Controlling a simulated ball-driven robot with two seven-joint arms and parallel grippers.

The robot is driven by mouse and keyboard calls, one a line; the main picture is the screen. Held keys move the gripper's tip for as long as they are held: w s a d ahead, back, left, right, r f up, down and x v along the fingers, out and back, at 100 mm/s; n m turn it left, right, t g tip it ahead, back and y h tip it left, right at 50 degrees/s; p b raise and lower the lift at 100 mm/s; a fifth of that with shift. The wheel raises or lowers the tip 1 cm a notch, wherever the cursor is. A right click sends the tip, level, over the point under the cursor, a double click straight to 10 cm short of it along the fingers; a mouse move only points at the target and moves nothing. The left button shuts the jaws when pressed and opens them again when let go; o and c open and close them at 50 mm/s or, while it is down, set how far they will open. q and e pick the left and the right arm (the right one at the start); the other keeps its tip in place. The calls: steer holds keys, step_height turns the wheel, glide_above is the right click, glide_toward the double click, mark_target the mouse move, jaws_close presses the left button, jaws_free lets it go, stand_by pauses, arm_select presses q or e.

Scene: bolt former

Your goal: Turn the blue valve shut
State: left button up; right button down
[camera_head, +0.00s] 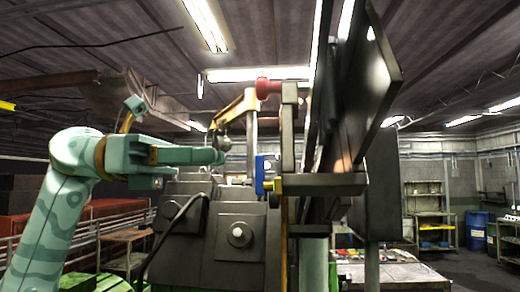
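A blue valve (260,175) shows as a small upright blue piece with yellow beside it, on the machine's side near the middle of the view. My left gripper (218,157) is at the end of the teal arm that comes in from the left. It is a little left of the valve and slightly higher, with a visible gap between them in the picture. Its fingers are too small and edge-on to show whether they are open. I see nothing held in it. My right gripper is not in view.
The grey bolt former (220,235) fills the lower middle. A red knob (266,87) sits above the valve. A large dark panel (370,85) stands close on the right. A workbench (400,274), a shelf (428,212) and a blue barrel (476,228) are at the right.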

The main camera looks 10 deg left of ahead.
mark_target(259, 156)
arm_select(q)
steer(key=d+p, duration=0.1)
steer(key=d, duration=0.7)
steer(key=shift+s+p, duration=0.1)
steer(key=shift+p, duration=0.2)
jaws_close()
